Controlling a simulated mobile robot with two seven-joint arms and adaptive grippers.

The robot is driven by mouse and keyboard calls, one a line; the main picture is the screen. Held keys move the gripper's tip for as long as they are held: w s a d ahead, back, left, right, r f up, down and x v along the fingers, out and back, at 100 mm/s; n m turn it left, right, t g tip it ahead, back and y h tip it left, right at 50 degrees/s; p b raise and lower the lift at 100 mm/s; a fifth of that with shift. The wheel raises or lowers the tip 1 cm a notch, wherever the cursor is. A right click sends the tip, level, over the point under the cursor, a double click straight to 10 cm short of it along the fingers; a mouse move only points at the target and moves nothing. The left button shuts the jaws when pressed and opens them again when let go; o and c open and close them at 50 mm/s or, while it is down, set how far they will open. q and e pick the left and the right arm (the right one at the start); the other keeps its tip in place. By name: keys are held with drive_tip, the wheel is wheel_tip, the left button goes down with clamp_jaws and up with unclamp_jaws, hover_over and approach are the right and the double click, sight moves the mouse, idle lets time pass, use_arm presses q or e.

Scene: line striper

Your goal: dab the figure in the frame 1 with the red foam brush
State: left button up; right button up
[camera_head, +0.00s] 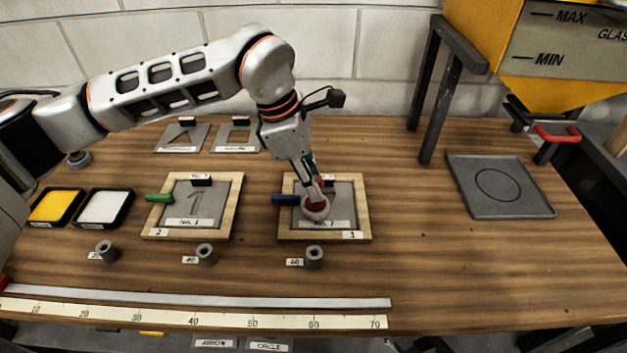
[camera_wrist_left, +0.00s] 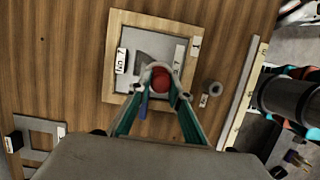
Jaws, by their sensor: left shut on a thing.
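Frame 1 (camera_head: 364,205), a wooden frame around a grey stencil plate, lies on the table; it also shows in the left wrist view (camera_wrist_left: 111,60). My left gripper (camera_head: 315,190) is over this plate, pointing down, and is shut on the red foam brush (camera_head: 317,204). In the left wrist view the brush (camera_wrist_left: 160,77) shows as a red round inside a pale ring between the fingertips (camera_wrist_left: 165,95). The brush and gripper cover part of the cut-out figure. I cannot tell whether the foam touches the plate. My right gripper is not in view.
Frame 2 (camera_head: 236,205) lies to the left with a green-handled tool. A blue handle (camera_head: 285,199) rests at frame 1's left edge. Yellow (camera_head: 57,206) and white (camera_head: 104,207) trays stand farther left. A grey tray (camera_head: 500,187) is at the right. Small grey cylinders (camera_head: 314,256) stand in front.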

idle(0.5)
use_arm(q)
drive_tip(key=shift+r, duration=0.5)
drive_tip(key=shift+r+p, duration=1.05)
drive_tip(key=shift+r, duration=0.7)
